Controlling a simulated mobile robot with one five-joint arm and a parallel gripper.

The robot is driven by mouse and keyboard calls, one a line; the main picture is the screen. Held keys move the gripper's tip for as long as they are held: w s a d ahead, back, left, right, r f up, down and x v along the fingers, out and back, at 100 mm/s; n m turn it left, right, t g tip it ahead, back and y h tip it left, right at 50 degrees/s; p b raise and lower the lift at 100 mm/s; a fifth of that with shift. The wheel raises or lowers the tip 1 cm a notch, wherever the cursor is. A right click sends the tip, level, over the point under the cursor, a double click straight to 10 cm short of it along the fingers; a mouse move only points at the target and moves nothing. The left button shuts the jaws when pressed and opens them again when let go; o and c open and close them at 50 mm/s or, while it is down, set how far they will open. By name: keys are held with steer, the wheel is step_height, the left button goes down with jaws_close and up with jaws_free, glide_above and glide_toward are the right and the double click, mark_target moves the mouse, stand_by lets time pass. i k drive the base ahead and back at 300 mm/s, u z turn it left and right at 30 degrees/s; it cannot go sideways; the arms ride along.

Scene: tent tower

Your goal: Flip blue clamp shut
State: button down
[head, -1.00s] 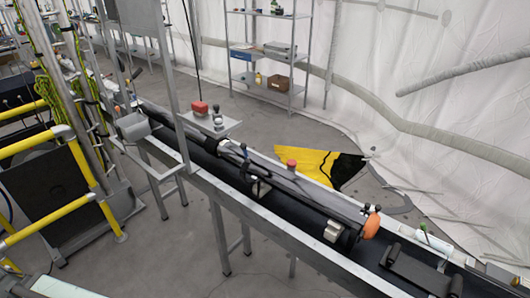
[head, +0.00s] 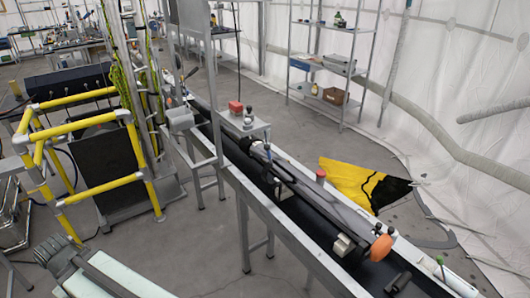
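My gripper is not in view.
Yellow railings (head: 85,120) stand at left. A pale, flat-topped thing (head: 110,275) is at the bottom left. A metal shelf rack (head: 335,65) stands at the back by the white tent wall. Grey floor is clear between railings and bench.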

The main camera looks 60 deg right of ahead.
mark_target(267, 147)
steer(key=u, duration=0.25)
steer(key=i, duration=0.95)
steer(key=z, duration=0.25)
